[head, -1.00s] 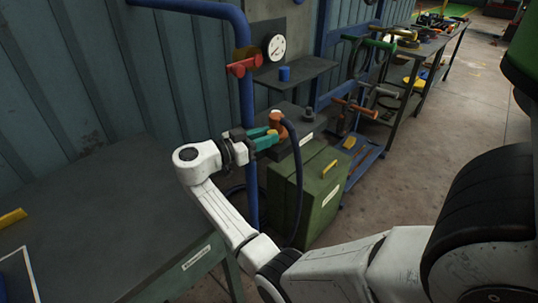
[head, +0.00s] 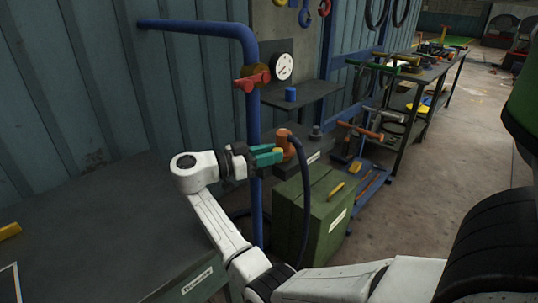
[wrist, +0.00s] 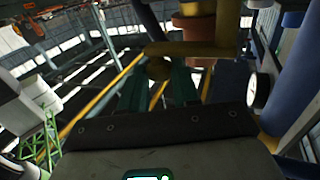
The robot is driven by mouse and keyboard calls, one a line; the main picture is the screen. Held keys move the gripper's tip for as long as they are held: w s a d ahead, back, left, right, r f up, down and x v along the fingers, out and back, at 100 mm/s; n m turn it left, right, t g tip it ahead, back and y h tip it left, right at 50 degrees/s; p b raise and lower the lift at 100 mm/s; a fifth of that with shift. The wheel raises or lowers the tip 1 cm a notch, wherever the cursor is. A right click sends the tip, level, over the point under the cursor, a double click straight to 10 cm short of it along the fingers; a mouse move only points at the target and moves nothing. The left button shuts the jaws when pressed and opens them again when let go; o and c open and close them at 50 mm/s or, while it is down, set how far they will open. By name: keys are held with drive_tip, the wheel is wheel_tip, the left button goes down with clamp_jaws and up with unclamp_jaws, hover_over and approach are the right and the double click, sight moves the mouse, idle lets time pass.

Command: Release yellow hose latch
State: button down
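The yellow latch (wrist: 190,49) shows in the wrist view as a bar with a rounded end, close to the fingertips. It crosses in front of an orange coupling (wrist: 194,24). The orange coupling also shows in the head view (head: 285,143), with a dark hose hanging from it. My gripper (head: 272,155) has teal fingers and reaches the coupling from the left. In the wrist view a gap shows between the fingers (wrist: 158,84), and the rounded end of the latch lies at their tips. Whether they touch or grip it is not clear.
A blue pipe (head: 253,110) with a red valve handle (head: 252,82) stands close to the gripper. A green box (head: 312,215) stands below the hose. A dark table (head: 100,235) is at left.

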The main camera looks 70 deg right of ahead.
drive_tip(key=c, duration=0.8)
unclamp_jaws()
drive_tip(key=b+v, duration=0.2)
drive_tip(key=v, duration=0.9)
